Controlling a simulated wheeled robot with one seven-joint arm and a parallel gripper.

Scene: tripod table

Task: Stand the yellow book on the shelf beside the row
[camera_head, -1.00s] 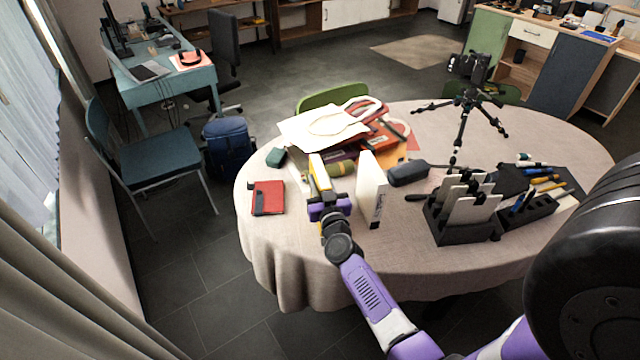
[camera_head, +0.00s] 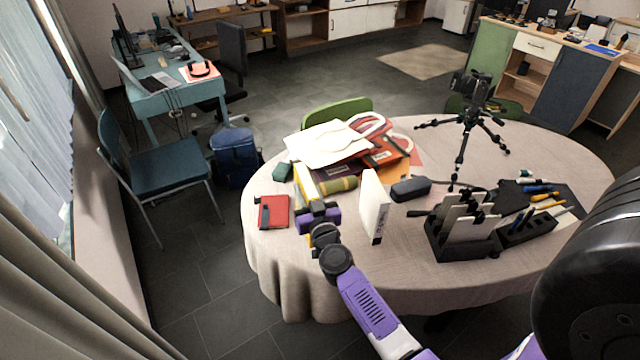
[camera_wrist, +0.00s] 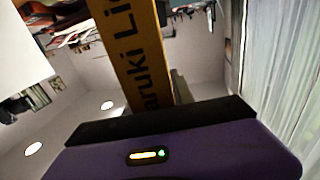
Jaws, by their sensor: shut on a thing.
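The yellow book (camera_head: 304,184) is upright in my gripper (camera_head: 318,211), above the left part of the round table (camera_head: 400,270). In the wrist view, the yellow book (camera_wrist: 128,45) rises from the jaws with dark lettering along its spine. My gripper is shut on its lower part; the fingertips are mostly hidden. A white book (camera_head: 372,205) stands upright on the table to the right of my gripper, apart from it. I cannot make out the shelf or a row of books for certain.
A red notebook (camera_head: 274,212) lies left of my gripper. A dark case (camera_head: 410,188), a black organizer (camera_head: 462,244) and a tripod (camera_head: 466,135) stand to the right.

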